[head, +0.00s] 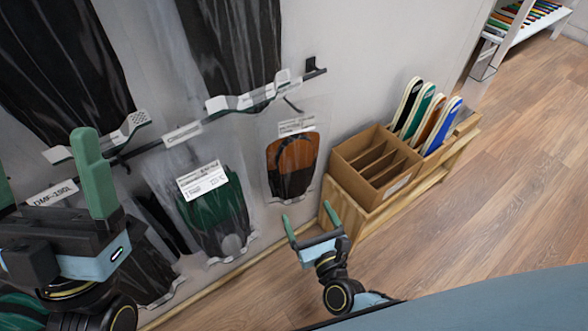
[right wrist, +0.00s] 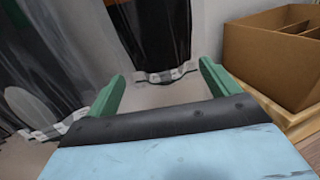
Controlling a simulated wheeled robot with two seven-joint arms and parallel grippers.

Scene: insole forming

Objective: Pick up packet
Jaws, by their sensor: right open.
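Clear packets hang from a wall rail. One holds an orange-and-black insole (head: 290,160) at the rail's right part; one holds a green insole (head: 215,215) left of it, with a white label. My right gripper (head: 307,211) is open and empty, just below and in front of the orange-and-black packet. In the right wrist view, the black lower part of a packet (right wrist: 158,35) hangs beyond and between the open fingers (right wrist: 161,72), apart from them. My left gripper (head: 46,155) is open at the far left, in front of other hanging packets.
A cardboard box (head: 375,165) with dividers stands on a wooden stand right of the right gripper; it also shows in the right wrist view (right wrist: 265,60). Several coloured insoles (head: 428,115) stand behind it. Wooden floor (head: 500,190) on the right is free.

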